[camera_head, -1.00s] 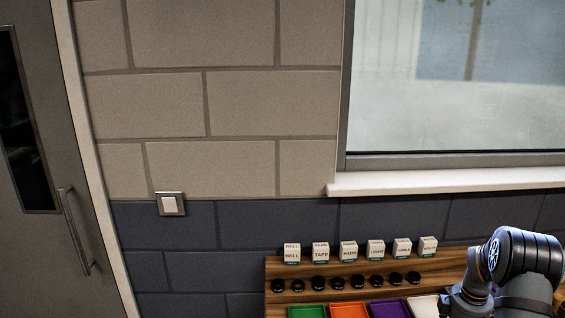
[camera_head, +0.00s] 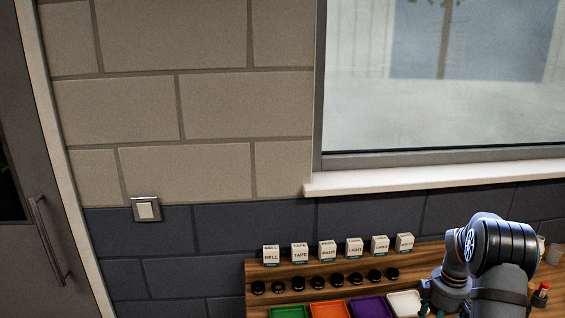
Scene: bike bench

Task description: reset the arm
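My arm (camera_head: 490,260) shows at the lower right, in front of the wooden bench (camera_head: 428,254). Only its upper links and joints are in the picture. My gripper cannot be made out; it lies outside the picture or behind the arm.
Several small labelled boxes (camera_head: 327,253) stand in a row along the back of the bench, with a row of black round pieces (camera_head: 317,282) in front. Green (camera_head: 290,312), orange (camera_head: 329,309), purple (camera_head: 371,307) and white (camera_head: 404,302) trays lie nearer. A red-topped item (camera_head: 541,291) stands right of my arm.

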